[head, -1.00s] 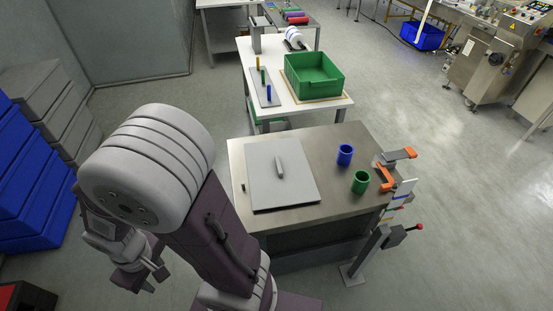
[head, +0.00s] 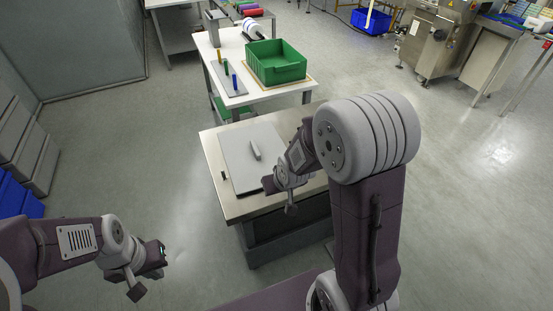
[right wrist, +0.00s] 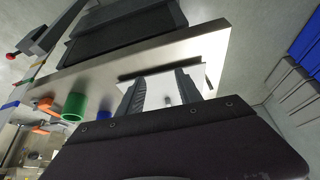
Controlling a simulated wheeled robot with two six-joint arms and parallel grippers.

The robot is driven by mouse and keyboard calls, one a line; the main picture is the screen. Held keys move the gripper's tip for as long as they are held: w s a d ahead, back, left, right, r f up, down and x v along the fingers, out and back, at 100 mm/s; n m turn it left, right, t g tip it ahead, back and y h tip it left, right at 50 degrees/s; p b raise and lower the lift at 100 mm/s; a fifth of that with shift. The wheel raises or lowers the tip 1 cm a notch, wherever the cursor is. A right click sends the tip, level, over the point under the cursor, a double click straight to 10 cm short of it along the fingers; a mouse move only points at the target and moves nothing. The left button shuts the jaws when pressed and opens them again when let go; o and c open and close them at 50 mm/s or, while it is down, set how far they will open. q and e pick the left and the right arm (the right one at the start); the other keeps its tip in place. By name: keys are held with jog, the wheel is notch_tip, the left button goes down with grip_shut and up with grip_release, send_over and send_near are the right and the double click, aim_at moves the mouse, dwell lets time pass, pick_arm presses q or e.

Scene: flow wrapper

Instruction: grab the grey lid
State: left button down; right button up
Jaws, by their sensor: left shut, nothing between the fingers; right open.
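My right gripper (head: 268,184) is over the lid's near right edge; my forearm hides part of the plate. In the right wrist view its fingers (right wrist: 161,83) are apart and empty, with the pale lid (right wrist: 156,92) showing between and beyond them. Contact cannot be told. My left gripper (head: 160,258) is shut and empty, over the floor at lower left, away from the table.
A green bin (head: 277,62) and a rack with coloured pegs (head: 228,78) stand on the white table behind.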

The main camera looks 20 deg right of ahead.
aim_at(256, 150)
jog(key=w+f+t+b, duration=0.2)
jog(key=w, duration=0.4)
jog(key=w+d+f+t+b, duration=0.1)
jog(key=w+f+t+b, duration=0.1)
jog(key=w, duration=0.4)
jog(key=w+f+t+b, duration=0.2)
jog(key=w+f+t, duration=0.1)
jog(key=w, duration=0.3)
jog(key=shift+w+d+f+t, duration=0.1)
jog(key=shift+w+d+t, duration=0.2)
jog(key=shift+w, duration=0.05)
jog(key=shift+w+r+t, duration=0.3)
jog(key=shift+w+r, duration=0.05)
jog(key=shift+r, duration=0.1)
jog(key=b+x, duration=0.1)
jog(key=x, duration=0.8)
jog(key=shift+f, duration=0.1)
jog(key=shift+s, duration=0.1)
jog(key=shift+c, duration=1.2)
pick_arm(q)
notch_tip(256, 150, down, 10)
jog(key=shift+w+r, duration=0.15)
pick_arm(e)
grip_shut()
